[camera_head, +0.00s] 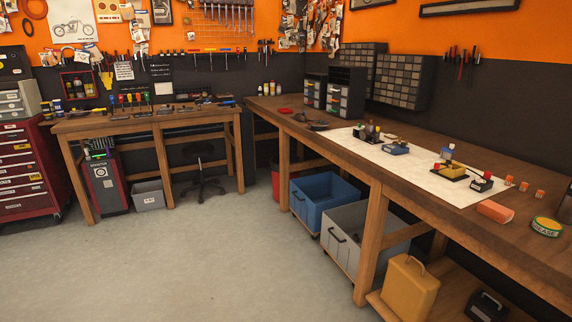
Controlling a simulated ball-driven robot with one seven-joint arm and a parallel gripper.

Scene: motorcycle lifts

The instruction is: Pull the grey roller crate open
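The grey roller crate (338,254) stands on the floor under the long wooden bench on the right, between the blue crate and a bench leg. Its front faces the open floor and has a dark bar handle (337,236) near the upper edge. My gripper is not in view.
A blue crate (306,210) with a similar handle stands just left of the grey one. The bench leg (371,245) stands close on its right, with a yellow canister (409,287) beyond. The concrete floor (215,260) in front is clear.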

